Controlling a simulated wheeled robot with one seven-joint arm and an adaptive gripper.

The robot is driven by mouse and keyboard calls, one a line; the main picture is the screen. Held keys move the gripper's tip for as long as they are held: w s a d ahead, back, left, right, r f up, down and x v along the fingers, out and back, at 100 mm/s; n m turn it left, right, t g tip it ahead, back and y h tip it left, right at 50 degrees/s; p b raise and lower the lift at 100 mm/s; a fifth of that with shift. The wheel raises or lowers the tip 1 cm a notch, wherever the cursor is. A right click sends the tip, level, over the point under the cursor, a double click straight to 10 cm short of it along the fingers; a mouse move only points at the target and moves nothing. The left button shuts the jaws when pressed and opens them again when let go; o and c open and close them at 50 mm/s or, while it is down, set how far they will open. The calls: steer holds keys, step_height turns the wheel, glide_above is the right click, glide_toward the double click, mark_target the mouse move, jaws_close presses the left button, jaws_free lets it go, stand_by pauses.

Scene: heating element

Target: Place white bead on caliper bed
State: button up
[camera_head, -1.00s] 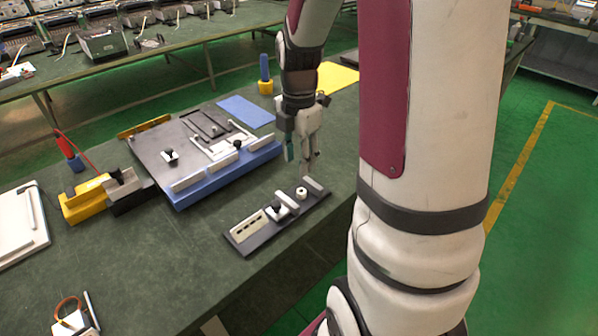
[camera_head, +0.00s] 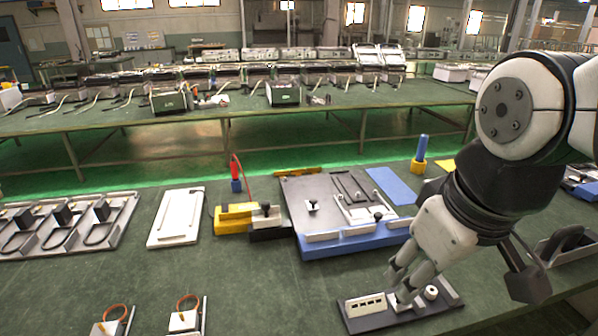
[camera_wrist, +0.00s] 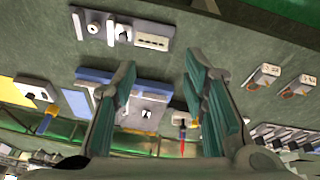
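A dark narrow board (camera_head: 447,303) lies near the table's front edge. It carries a white slotted block (camera_head: 366,305), a white clamp-like part (camera_head: 404,300) and a small white round piece with a dark hole (camera_head: 431,292), which looks like the white bead. I take the board to be the caliper bed, but cannot be sure. In the wrist view the board (camera_wrist: 107,17) and round piece (camera_wrist: 94,28) show at the top, beyond the fingertips. My gripper (camera_wrist: 161,66) is open with nothing between its fingers. In the head view its fingers (camera_head: 398,283) partly cover the clamp-like part.
A blue-edged fixture (camera_head: 350,244) stands behind the board. A yellow-and-black block (camera_head: 235,217), a white plate (camera_head: 175,218) and a tray of frames (camera_head: 68,228) are further left. Two small white blocks (camera_head: 184,320) with copper-coloured rings sit in front. Green tabletop between them is clear.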

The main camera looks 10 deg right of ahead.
steer(key=shift+s+a+m+t, duration=0.15)
steer(key=shift+s+a+m, duration=0.2)
steer(key=shift+s+m, duration=0.35)
steer(key=shift+s+a+m+t, duration=0.15)
steer(key=shift+s+a+m, duration=0.2)
steer(key=shift+s+m, duration=0.3)
steer(key=shift+r, duration=0.15)
steer(key=shift+r+p, duration=0.35)
steer(key=shift+r, duration=0.05)
steer(key=shift+d, duration=0.1)
